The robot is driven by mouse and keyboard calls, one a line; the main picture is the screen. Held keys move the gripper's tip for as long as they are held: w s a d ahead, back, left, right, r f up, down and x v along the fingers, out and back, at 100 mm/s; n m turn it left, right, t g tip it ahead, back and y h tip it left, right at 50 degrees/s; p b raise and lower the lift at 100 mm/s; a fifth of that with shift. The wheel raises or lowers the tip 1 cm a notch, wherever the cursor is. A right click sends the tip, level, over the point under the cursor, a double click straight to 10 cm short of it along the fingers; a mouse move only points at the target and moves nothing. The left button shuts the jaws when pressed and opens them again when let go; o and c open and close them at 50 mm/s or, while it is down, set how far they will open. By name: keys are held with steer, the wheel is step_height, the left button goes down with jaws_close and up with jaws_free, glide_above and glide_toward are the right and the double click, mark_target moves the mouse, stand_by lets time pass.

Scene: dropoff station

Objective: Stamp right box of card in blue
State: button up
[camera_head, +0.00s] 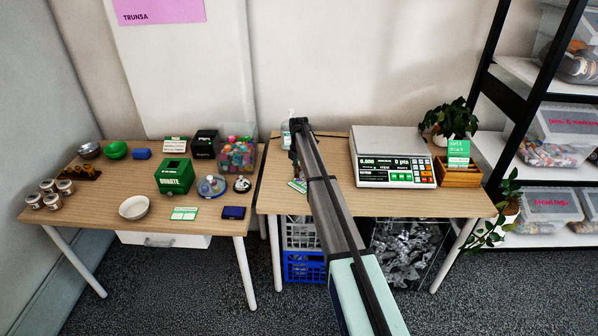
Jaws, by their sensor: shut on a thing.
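My gripper (294,158) is a small dark shape at the far end of my arm, over the left part of the right table. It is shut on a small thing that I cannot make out. A white and green card (297,185) lies on that table just below it, partly hidden by my arm; its boxes are too small to read. Another white and green card (185,213) lies at the front of the left table. A dark blue flat case (233,213), perhaps an ink pad, lies to the right of that card. No stamp can be clearly told.
The right table (455,203) bears a counting scale (393,156), a wooden box with a green sign (459,170) and a plant. The left table (95,222) bears a green donate box (174,176), bowls, jars and a clear tub (236,153). Shelves stand at right.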

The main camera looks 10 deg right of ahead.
steer(key=shift+f, duration=0.55)
stand_by(0.9)
steer(key=shift+r, duration=0.1)
steer(key=shift+r+p, duration=1.1)
steer(key=shift+r, duration=2.35)
